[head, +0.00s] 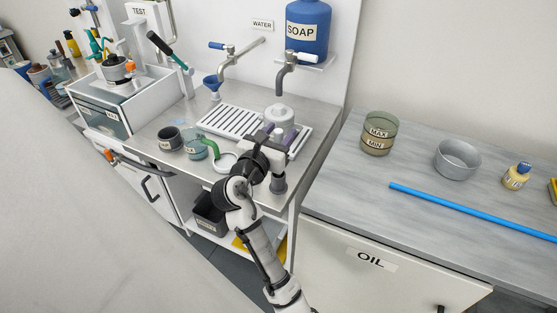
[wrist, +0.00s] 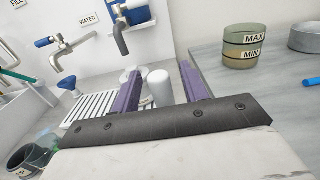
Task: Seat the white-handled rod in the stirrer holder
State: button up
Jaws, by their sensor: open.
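My gripper (head: 278,133) is over the right end of the sink counter, its purple fingers open and spread apart. In the wrist view (wrist: 160,72) a pale upright cylinder (wrist: 160,86) with a rounded top shows between the fingers. It appears free of both, though its depth is unclear. In the head view a pale round lidded object (head: 280,115) stands just beyond the fingers, by the drain rack. I cannot tell whether either is the white-handled rod. No thin rod shaft is visible. I cannot make out the stirrer holder with certainty.
The slatted drain rack (head: 228,123) lies under two taps. A green-handled cup (head: 196,148) and a dark cup (head: 169,138) stand left of my arm. The right counter holds a MAX/MIN beaker (head: 379,134), a metal bowl (head: 458,158) and a blue bar (head: 470,212).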

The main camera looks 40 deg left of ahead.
jog(key=shift+c, duration=0.2)
grip_shut()
jog(key=shift+r, duration=0.1)
jog(key=shift+r, duration=0.1)
jog(key=shift+r+p, duration=3.15)
jog(key=shift+p, duration=0.6)
jog(key=v, duration=1.6)
jog(key=shift+p, duration=0.3)
jog(key=shift+d, duration=0.1)
